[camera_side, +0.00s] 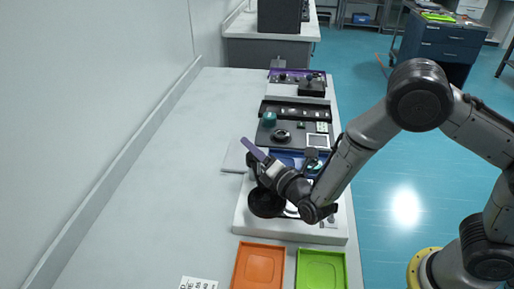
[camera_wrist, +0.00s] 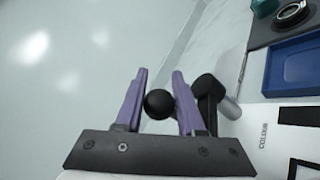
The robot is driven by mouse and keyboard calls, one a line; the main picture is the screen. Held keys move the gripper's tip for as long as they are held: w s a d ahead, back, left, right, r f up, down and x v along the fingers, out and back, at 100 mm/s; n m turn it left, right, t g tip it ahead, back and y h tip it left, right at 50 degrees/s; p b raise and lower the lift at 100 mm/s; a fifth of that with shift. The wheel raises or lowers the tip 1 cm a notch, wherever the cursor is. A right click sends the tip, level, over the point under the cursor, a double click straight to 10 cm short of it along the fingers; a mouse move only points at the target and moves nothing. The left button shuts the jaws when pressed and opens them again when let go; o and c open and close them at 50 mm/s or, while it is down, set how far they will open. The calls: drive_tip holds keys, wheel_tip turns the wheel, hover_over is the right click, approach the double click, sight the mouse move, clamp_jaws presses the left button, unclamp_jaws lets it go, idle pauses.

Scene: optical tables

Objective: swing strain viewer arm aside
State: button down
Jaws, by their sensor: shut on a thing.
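My gripper (camera_wrist: 160,73) has two purple fingers, and a black ball knob (camera_wrist: 159,103) sits between them, apparently gripped. A dark bent arm piece (camera_wrist: 208,92) stands just right of the right finger; I take it as part of the strain viewer arm, but its link to the knob is hidden behind the finger. In the side view my gripper (camera_side: 250,149) is tilted over the near end of the bench setup, one purple finger showing. A black round dish-like part (camera_side: 266,203), perhaps part of the viewer, is just below it on a white base (camera_side: 290,229). The knob is hidden there.
An orange tray (camera_side: 257,268) and a green tray (camera_side: 321,270) lie at the near edge. A blue tray (camera_wrist: 296,66) and a dark plate with a ring (camera_side: 281,135) lie beyond the gripper.

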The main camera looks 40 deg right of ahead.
drive_tip(key=m+g+h, duration=0.1)
drive_tip(key=m+h, duration=0.1)
drive_tip(key=h, duration=0.1)
drive_tip(key=w+a+m+g+h, duration=0.1)
drive_tip(key=m+h, duration=0.1)
drive_tip(key=h, duration=0.1)
drive_tip(key=m+g+h, duration=0.1)
drive_tip(key=m+h, duration=0.1)
drive_tip(key=h, duration=0.1)
drive_tip(key=shift+w+a+f, duration=0.2)
drive_tip(key=shift+w+f, duration=0.1)
drive_tip(key=shift+f, duration=0.1)
drive_tip(key=shift+w+a+r, duration=0.1)
drive_tip(key=shift+r, duration=0.05)
drive_tip(key=c, duration=0.5)
unclamp_jaws()
drive_tip(key=shift+r, duration=0.1)
drive_tip(key=v, duration=1.3)
drive_tip(key=shift+s+a, duration=0.25)
drive_tip(key=shift+a, duration=0.15)
